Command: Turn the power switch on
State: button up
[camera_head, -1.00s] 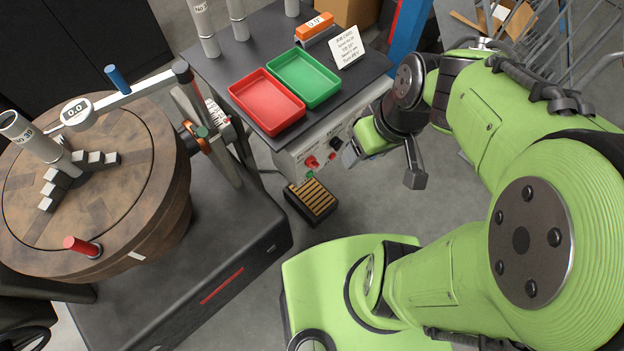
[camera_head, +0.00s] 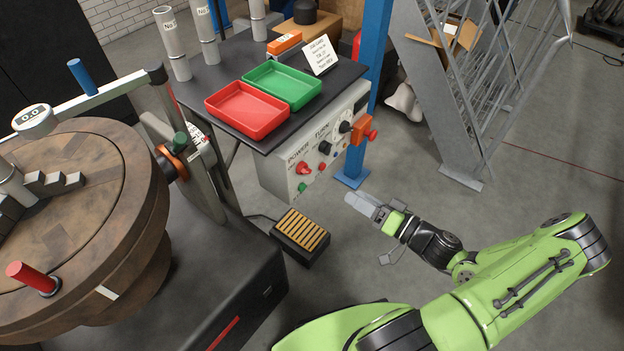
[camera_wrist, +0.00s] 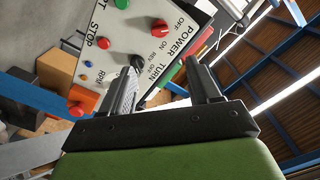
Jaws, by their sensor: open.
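The power switch is a red rotary knob (camera_head: 303,168) under the word POWER on the grey control panel (camera_head: 275,181), below the black table top. In the wrist view the red knob (camera_wrist: 160,27) sits near the top, beside the labels POWER and OFF; I cannot tell its exact setting. My gripper (camera_head: 362,203) is open and empty, in front of and to the right of the panel, apart from it. In the wrist view its two fingers (camera_wrist: 160,68) point towards the panel. The left finger overlaps the area near the black TURN knob (camera_wrist: 137,62).
A green button (camera_head: 301,187), a black knob (camera_head: 324,147) and an orange box with a red button (camera_head: 364,130) share the panel. A foot pedal (camera_head: 301,236) lies on the floor. A blue post (camera_head: 375,60) stands right of the panel.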

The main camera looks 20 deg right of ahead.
aim_at(310, 170)
jog(key=b+x, duration=0.1)
jog(key=x, duration=1.3)
jog(key=shift+w+a, duration=0.1)
jog(key=shift+a, duration=0.05)
jog(key=c, duration=1)
jog(key=shift+c, duration=0.2)
